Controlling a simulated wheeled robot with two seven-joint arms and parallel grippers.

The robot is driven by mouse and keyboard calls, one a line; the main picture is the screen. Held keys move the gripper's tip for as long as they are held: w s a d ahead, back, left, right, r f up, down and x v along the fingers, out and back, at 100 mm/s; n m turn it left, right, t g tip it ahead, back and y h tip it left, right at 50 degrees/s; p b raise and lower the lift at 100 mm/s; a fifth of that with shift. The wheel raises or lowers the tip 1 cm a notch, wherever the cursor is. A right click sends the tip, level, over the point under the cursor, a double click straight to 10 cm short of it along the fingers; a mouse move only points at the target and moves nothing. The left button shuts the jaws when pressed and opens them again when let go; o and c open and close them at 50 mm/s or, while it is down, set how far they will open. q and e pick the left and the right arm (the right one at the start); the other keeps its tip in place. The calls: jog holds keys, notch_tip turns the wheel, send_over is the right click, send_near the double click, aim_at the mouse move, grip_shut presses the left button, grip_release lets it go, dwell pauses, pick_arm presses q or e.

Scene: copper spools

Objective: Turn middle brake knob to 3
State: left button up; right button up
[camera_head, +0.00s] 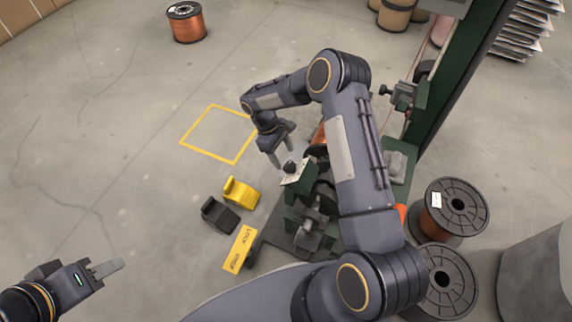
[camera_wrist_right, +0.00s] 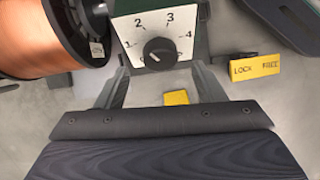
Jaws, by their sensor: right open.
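The brake knob (camera_wrist_right: 160,52) is a round black knob on a pale dial plate (camera_wrist_right: 138,23) with printed numbers, 1 to 4 clearly legible. Its pointer seems turned toward the lower left of the dial, but the exact setting is hard to read. In the head view the knob (camera_head: 290,167) sits on a green box of the machine. My right gripper (camera_head: 284,158) is open just beside the knob; in the wrist view its fingers (camera_wrist_right: 160,80) are apart and not touching the knob.
A copper spool (camera_wrist_right: 40,38) lies left of the dial. A yellow LOCK/FREE plate (camera_head: 240,250) and yellow (camera_head: 241,193) and black (camera_head: 220,216) blocks are near the machine's left side. Black-flanged spools (camera_head: 455,205) stand at right. The floor at left is mostly clear.

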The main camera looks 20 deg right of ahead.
aim_at(288, 164)
jog(key=b+x, duration=0.1)
jog(key=x, duration=0.3)
jog(key=shift+f, duration=0.2)
jog(key=c, duration=1)
jog(key=shift+o, duration=0.2)
